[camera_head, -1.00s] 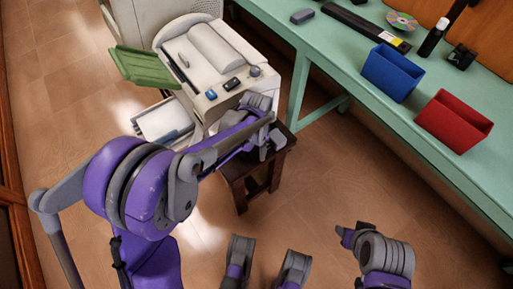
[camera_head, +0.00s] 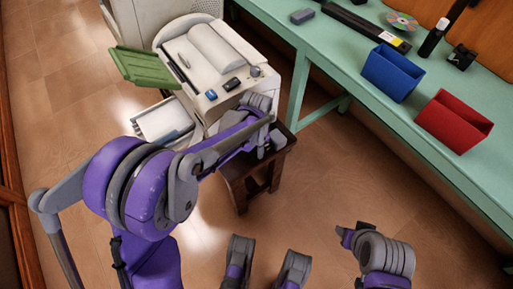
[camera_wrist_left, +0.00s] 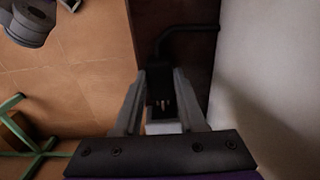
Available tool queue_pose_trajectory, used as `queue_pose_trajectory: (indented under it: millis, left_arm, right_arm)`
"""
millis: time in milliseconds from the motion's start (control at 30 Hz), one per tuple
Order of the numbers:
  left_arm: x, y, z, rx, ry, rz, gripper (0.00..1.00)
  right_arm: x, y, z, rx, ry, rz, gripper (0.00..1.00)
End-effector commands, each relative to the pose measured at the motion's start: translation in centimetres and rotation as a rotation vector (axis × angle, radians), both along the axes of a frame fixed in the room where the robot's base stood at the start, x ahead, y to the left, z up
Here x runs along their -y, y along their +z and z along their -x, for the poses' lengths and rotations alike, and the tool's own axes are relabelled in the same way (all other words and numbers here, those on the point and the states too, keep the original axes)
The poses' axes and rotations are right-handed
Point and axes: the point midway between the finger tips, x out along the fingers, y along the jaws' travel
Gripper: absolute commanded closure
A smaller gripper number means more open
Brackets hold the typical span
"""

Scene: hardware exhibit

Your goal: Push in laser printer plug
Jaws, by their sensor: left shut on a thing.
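The laser printer (camera_head: 225,65) is the white machine at the top left in the head view. My left gripper (camera_head: 275,140) is low beside its right side, above a dark stool, partly hidden by my own arm. In the left wrist view my left gripper (camera_wrist_left: 162,95) is shut on a black plug (camera_wrist_left: 161,80) between its two grey fingers. Bright metal prongs show on the plug, on the side toward the gripper's base. A black cable (camera_wrist_left: 183,29) runs from the plug up and to the right. I cannot make out a socket.
A dark brown stool (camera_head: 235,167) stands beside the printer. The green bench (camera_head: 345,70) on the right holds a blue bin (camera_head: 392,75), a red bin (camera_head: 453,122) and a disc (camera_head: 402,20). A pale wall-like surface (camera_wrist_left: 268,80) lies close right of the gripper in the wrist view.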

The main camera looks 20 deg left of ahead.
Motion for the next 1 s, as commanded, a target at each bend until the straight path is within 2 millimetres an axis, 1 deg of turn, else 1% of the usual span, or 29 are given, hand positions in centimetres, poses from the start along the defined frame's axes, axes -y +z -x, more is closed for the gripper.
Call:
queue_pose_trajectory:
  millis: [700, 767, 900, 1000]
  left_arm:
    - [0.1, 0.0, -0.1, 0.000, 0.000, 0.000, 1.00]
    - [0.3, 0.0, -0.4, 0.000, -0.001, 0.000, 1.00]
    - [1.5, 0.0, -2.0, 0.001, -0.002, 0.001, 1.00]
    - [2.1, 0.0, -2.8, 0.002, -0.001, 0.000, 1.00]
  right_arm:
    - [0.0, 0.0, 0.0, 0.000, 0.000, 0.000, 0.50]
    - [0.0, 0.0, 0.0, 0.000, 0.000, 0.000, 0.50]
    - [0.0, 0.0, 0.0, 0.000, 0.000, 0.000, 0.50]
    - [0.0, 0.0, 0.0, 0.000, 0.000, 0.000, 0.50]
